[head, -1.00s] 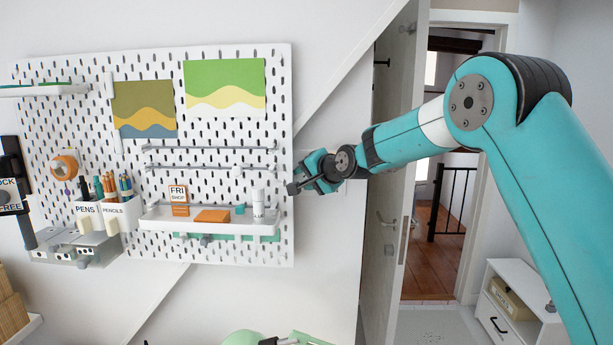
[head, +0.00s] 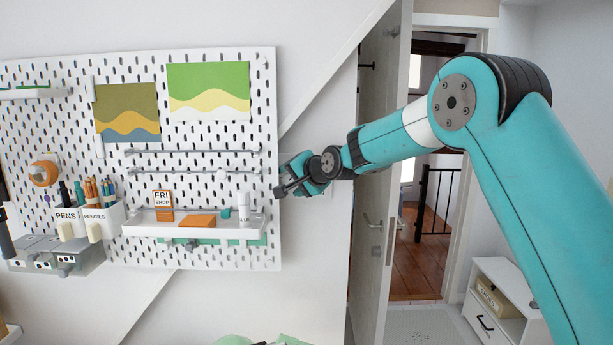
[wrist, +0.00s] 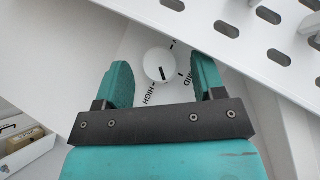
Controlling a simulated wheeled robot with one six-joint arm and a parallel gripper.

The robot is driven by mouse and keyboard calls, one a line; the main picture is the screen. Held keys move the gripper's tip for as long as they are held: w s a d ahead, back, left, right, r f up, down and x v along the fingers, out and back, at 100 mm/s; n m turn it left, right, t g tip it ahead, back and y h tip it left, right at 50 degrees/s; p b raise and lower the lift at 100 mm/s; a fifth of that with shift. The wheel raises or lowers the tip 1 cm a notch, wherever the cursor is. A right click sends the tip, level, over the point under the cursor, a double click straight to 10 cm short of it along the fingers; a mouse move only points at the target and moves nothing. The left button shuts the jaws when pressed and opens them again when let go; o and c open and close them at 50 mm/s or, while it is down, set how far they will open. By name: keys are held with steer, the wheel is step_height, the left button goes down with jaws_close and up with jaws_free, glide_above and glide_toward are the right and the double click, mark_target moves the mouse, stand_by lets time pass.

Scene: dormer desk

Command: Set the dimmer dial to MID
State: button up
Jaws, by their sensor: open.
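The dimmer dial (wrist: 158,64) is a round white knob with a black pointer mark, on a white plate in the wrist view. The words HIGH and MID are printed beside it, HIGH at its lower left and MID at its right. The mark points to the lower side of the knob, between the two words. My gripper (wrist: 162,72) is open, with one teal finger on each side of the dial and gaps between. I cannot tell how deep the fingertips reach. In the head view my gripper (head: 281,191) is at the pegboard's right edge; the dial cannot be made out there.
An open door (head: 374,190) and a white cabinet (head: 510,330) stand at the right.

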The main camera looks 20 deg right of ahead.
steer(key=b+v, duration=0.7)
steer(key=v, duration=1)
steer(key=shift+f, duration=0.1)
steer(key=a+f+t+y+b, duration=0.1)
steer(key=a+f+y+b, duration=0.15)
steer(key=f+b, duration=0.2)
steer(key=a+f+t+y+b, duration=0.1)
steer(key=a+f+y+b, duration=0.15)
steer(key=f, duration=0.35)
steer(key=d+f+m+t+h+b, duration=0.2)
steer(key=d+f+m+t+b, duration=0.25)
steer(key=m+t, duration=0.4)
steer(key=shift+m+g, duration=0.75)
steer(key=shift+g, duration=0.2)
steer(key=p+x, duration=1)
steer(key=p, duration=0.1)
steer(key=p+x, duration=0.5)
steer(key=x, duration=0.1)
steer(key=shift+d+r+p, duration=0.2)
steer(key=shift+r+p, duration=0.1)
steer(key=shift+r, duration=0.05)
steer(key=shift+w+a+p, duration=0.2)
steer(key=shift+w+p, duration=0.1)
steer(key=shift+w, duration=0.2)
